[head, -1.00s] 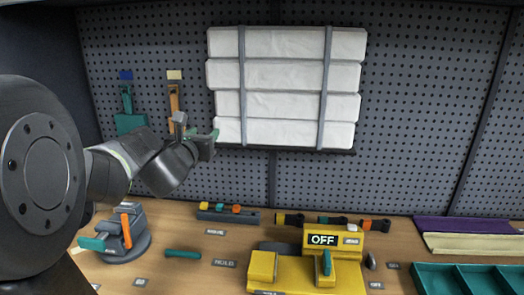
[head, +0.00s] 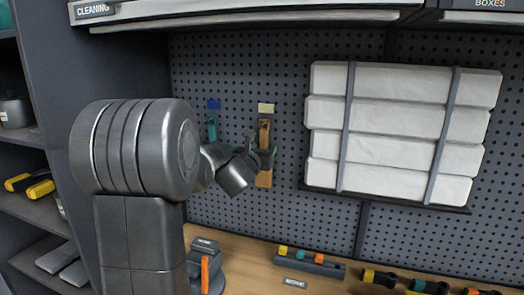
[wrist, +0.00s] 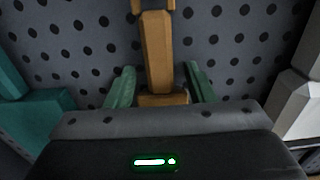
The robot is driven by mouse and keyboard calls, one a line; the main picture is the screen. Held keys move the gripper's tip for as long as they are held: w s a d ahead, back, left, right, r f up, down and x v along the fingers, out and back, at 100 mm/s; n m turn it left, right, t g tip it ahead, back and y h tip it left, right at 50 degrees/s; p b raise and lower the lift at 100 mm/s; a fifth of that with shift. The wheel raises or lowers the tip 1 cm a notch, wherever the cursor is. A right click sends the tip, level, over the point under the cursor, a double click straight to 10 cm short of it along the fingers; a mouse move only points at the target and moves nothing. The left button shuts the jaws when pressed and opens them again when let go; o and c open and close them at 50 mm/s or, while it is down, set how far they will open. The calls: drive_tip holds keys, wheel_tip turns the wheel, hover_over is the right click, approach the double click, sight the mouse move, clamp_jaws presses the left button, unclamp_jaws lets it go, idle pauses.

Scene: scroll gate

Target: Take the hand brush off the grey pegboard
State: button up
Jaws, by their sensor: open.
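The hand brush (head: 265,132), orange-brown, hangs upright on the grey pegboard (head: 340,48) under a pale yellow label. In the wrist view its handle (wrist: 157,50) runs down the middle, with a wider block at its lower end. My gripper (head: 263,156) is at the brush in the head view and hides part of it. In the wrist view the two green fingertips (wrist: 160,86) are open, one on each side of the brush, with gaps visible. I cannot tell how deep the fingers reach around it.
A teal tool (head: 212,128) hangs left of the brush under a blue label; it also shows in the wrist view (wrist: 35,110). Strapped white rolls (head: 400,135) are on the right. A wooden bench (head: 262,272) with a small tool rack (head: 310,263) lies below. Shelves stand at far left.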

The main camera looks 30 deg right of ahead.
clamp_jaws()
drive_tip(key=shift+r, duration=0.1)
drive_tip(key=shift+r, duration=0.3)
drive_tip(key=shift+s+a, duration=0.15)
drive_tip(key=b+v, duration=0.2)
drive_tip(key=v, duration=0.5)
idle(0.9)
drive_tip(key=shift+a, duration=0.15)
